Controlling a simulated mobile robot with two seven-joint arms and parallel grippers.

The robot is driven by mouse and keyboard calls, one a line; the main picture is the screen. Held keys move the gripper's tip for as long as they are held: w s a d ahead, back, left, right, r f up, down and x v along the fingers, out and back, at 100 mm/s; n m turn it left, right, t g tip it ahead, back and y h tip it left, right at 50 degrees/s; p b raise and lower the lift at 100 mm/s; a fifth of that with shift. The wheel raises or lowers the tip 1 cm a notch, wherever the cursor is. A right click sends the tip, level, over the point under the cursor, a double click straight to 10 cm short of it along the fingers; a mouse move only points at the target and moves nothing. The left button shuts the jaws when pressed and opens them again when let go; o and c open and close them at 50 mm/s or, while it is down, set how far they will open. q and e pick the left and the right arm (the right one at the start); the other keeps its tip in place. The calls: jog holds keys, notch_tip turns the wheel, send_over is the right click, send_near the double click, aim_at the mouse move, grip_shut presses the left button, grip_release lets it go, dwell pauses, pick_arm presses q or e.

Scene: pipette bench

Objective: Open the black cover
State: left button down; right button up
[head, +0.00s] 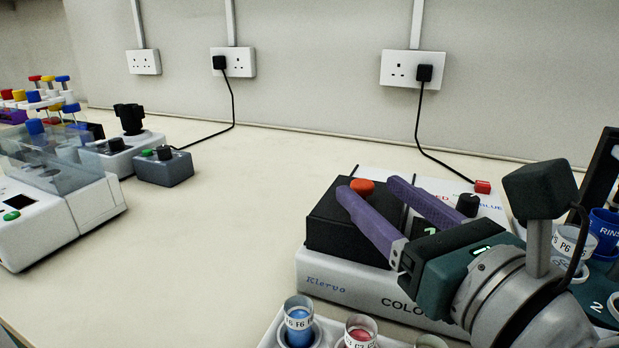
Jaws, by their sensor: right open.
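The black cover (328,228) sits closed-looking on top of the white Klervo-labelled device (335,285), right of centre in the head view. An orange-red knob (361,187) stands on the cover's top. My right gripper (368,186) reaches in from the lower right with its two purple fingers spread apart. The fingertips are over the cover, one on each side of the knob in the picture; I cannot tell whether they touch it. My fingers and wrist hide the right part of the cover and device. My left gripper is out of view.
Vials with blue (299,325) and red (360,333) contents stand in front of the device. A white instrument with a clear lid (50,160) and a grey box (164,168) are at left. The middle-left bench (210,240) is clear.

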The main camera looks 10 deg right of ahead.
aim_at(369, 188)
jog(key=shift+w+a, duration=0.2)
jog(key=shift+w, duration=0.7)
jog(key=shift+w+a, duration=0.2)
jog(key=shift+w, duration=0.7)
grip_shut()
